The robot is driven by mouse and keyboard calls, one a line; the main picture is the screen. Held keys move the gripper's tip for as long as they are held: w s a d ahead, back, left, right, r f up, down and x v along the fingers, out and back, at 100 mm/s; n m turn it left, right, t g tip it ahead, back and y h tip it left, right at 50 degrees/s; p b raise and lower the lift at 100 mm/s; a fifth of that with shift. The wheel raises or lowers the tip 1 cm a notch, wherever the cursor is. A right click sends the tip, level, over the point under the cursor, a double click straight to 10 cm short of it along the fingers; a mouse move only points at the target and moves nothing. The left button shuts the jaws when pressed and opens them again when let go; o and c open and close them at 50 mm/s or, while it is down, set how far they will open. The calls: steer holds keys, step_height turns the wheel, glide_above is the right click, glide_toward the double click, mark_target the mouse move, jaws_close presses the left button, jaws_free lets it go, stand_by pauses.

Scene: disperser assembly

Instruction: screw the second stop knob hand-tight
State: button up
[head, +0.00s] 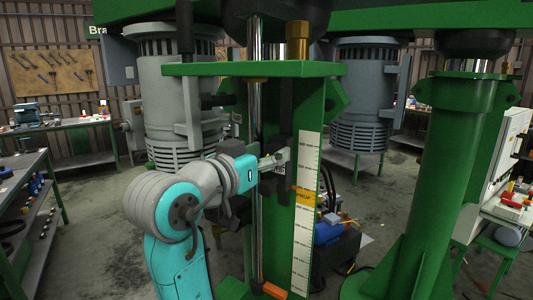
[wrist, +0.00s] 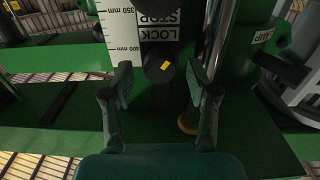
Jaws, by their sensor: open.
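A round black knob (wrist: 153,70) with a yellow mark shows in the wrist view, just below a white label reading LOCK STOP (wrist: 158,22). My gripper (wrist: 159,75) is open, with one finger on each side of the knob and a gap on both sides. I cannot tell how deep the fingertips reach along the knob. In the head view my gripper (head: 275,160) is at the green column (head: 312,110), beside the shiny vertical rod. The knob cannot be made out there.
A white millimetre scale (head: 306,210) with a yellow marker runs down the column. A green plate (head: 250,69) juts out above my arm. A thick green post (head: 425,170) stands at right. Workbenches stand at left, with open floor between.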

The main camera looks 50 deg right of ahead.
steer(key=shift+d, duration=0.15)
jaws_close()
steer(key=shift+m, duration=0.3)
steer(key=m, duration=1)
steer(key=shift+m, duration=0.4)
steer(key=m, duration=0.5)
steer(key=shift+s+f, duration=0.1)
steer(key=m, duration=0.5)
steer(key=shift+m, duration=0.4)
